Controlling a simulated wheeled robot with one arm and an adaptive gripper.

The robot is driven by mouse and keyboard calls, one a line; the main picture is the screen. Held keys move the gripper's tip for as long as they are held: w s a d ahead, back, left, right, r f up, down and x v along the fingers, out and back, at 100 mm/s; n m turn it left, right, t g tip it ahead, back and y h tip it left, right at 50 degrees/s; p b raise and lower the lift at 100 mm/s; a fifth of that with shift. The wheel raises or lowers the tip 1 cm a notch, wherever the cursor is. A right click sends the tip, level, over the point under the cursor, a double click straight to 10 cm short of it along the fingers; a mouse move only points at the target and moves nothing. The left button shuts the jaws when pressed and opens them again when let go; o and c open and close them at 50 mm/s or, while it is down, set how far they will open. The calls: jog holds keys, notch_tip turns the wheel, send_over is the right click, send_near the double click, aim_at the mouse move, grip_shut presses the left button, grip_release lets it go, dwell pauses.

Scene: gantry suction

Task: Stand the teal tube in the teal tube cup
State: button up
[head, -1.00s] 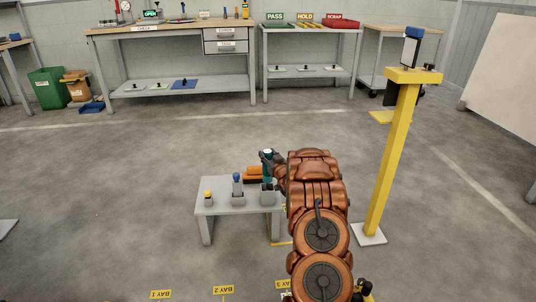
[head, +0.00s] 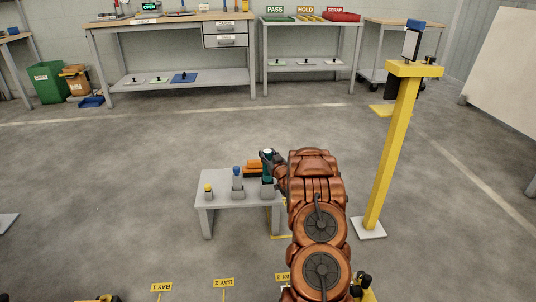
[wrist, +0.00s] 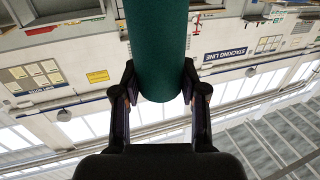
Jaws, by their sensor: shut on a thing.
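The teal tube (head: 267,170) with a pale top is upright over the right end of the small grey bench (head: 228,199). My gripper (head: 270,158) is shut on it from the right, near its upper part. In the wrist view the tube (wrist: 157,45) fills the space between the two dark fingers of my gripper (wrist: 159,82). A grey cup (head: 267,191) stands on the bench directly below the tube. The tube's lower end is at the cup's mouth, but I cannot tell how deep it sits.
A blue-topped tube (head: 237,171) and a short yellow-topped one (head: 208,188) stand in grey holders to the left. A yellow post (head: 390,150) rises at right. Open floor lies left of the bench.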

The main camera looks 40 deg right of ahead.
jog(key=shift+f, duration=1.1)
jog(key=o, duration=1.4)
jog(key=shift+c, duration=0.2)
jog(key=shift+s, duration=0.15)
jog(key=v, duration=1.1)
jog(key=shift+s+a, duration=0.2)
jog(key=shift+s, duration=0.1)
